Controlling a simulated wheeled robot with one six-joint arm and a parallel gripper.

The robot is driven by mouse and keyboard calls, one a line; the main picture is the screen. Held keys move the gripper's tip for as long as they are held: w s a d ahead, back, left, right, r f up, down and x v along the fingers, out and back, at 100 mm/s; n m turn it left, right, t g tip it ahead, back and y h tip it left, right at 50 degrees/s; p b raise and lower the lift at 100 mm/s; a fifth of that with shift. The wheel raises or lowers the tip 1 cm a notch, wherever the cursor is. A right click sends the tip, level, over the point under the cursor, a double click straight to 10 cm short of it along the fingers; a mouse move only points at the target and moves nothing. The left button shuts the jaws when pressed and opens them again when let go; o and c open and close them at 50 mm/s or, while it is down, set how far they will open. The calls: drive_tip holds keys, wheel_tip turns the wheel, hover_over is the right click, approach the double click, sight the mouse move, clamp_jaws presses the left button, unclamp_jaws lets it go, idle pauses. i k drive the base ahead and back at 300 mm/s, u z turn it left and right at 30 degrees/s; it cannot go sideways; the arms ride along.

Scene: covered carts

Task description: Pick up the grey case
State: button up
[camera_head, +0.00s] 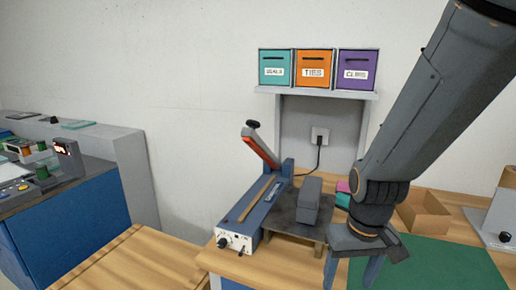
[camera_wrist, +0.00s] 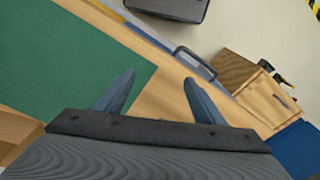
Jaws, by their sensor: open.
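A long dark grey block (camera_head: 308,200), which looks like the grey case, lies on a low dark stand (camera_head: 292,228) on the wooden bench. It is not recognizable in the wrist view. My gripper (camera_head: 350,268) points down over the bench, to the right of the block and nearer the camera, by the left edge of the green mat. Its two blue-grey fingers are apart, with nothing between them. They also show apart in the wrist view (camera_wrist: 159,80), above the bench and mat edge.
A blue sealing device (camera_head: 250,212) with a raised lever stands left of the block. An open cardboard box (camera_head: 425,212) and pink and teal items (camera_head: 343,193) lie to the right. The green mat (camera_head: 430,262) is clear. Three coloured bins (camera_head: 314,70) sit on a shelf above.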

sight(307, 203)
drive_tip(key=z, duration=0.05)
drive_tip(key=k, duration=0.65)
drive_tip(key=u, duration=0.5)
drive_tip(key=i, duration=1)
drive_tip(key=u, duration=0.45)
